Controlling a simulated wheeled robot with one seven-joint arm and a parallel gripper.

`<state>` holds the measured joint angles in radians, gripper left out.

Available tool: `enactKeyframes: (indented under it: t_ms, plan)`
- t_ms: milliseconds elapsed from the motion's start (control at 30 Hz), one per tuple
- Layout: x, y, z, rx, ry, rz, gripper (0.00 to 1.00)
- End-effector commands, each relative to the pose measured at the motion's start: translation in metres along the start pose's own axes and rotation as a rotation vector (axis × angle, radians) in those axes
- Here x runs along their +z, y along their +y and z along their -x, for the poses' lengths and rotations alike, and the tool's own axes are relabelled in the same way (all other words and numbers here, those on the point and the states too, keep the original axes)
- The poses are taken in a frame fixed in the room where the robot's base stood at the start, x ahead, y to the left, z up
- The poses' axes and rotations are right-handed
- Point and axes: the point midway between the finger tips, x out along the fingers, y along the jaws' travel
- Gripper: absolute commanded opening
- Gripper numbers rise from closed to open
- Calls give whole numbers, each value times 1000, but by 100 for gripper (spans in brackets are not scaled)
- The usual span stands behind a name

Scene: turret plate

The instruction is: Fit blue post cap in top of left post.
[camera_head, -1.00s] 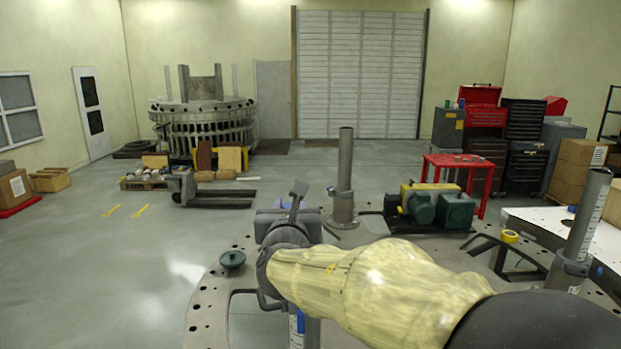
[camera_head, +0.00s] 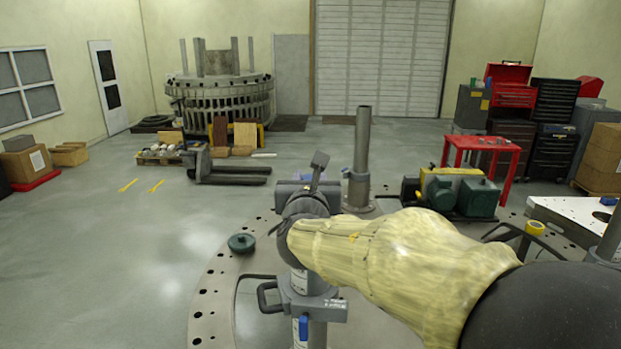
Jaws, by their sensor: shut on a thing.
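My gripper (camera_head: 299,258) is at the end of my arm, pointing down over the left post (camera_head: 299,281) near the picture's lower middle. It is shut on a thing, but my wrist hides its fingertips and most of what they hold. The blue post cap does not show clearly. The left post is an upright grey tube with white labels and a grey clamp (camera_head: 312,305) around it. A small blue piece (camera_head: 303,327) shows below the clamp. I cannot tell whether the held thing touches the post's top.
A grey ring plate (camera_head: 208,300) surrounds the post and carries a dark green round part (camera_head: 241,243). A taller grey post (camera_head: 361,150) stands behind my wrist. A green and yellow machine (camera_head: 455,192) and a red table (camera_head: 483,147) stand to the right.

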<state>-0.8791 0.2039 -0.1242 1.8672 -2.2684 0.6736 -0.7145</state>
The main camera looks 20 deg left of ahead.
Motion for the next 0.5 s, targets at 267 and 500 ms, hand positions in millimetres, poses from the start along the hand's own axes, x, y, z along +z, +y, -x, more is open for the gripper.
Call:
enactKeyframes:
  t_ms: [267, 500]
  plan:
    - [-14, 0, 0, 0, 0, 1, 4]
    - [-37, 0, 0, 1, 0, 1, 4]
